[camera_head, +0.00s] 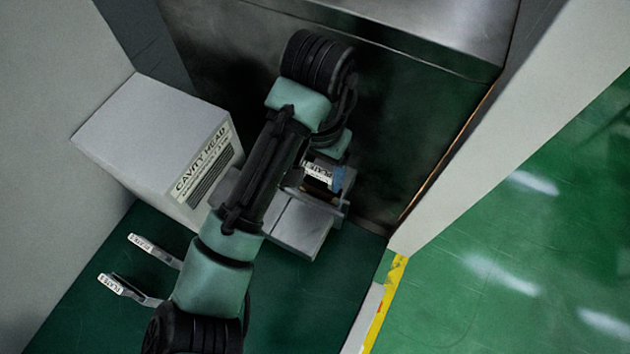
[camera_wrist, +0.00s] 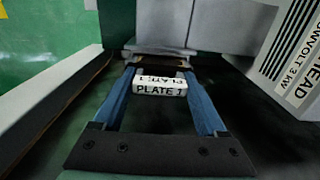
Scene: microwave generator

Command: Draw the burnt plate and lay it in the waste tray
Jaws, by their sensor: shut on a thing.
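My gripper (camera_wrist: 159,76) has its two blue fingers on either side of a white tab (camera_wrist: 160,88) marked "PLATE 1" and is shut on that plate. The labelled tab also shows in the head view (camera_head: 319,174), beside my gripper (camera_head: 330,183). A narrow brown part shows beyond the tab in the wrist view; I cannot tell whether it is burnt. The plate is at a grey metal block (camera_head: 301,226), partly hidden by my arm; I cannot tell whether it is inside the block or clear of it. No waste tray can be made out.
A grey box marked "CAVITY HEAD" (camera_head: 160,145) stands left of my arm. Two labelled plate handles (camera_head: 155,250) (camera_head: 128,290) show on the green surface at lower left. A dark metal wall rises behind, and a pale panel (camera_head: 520,125) stands at right. Green floor lies beyond it.

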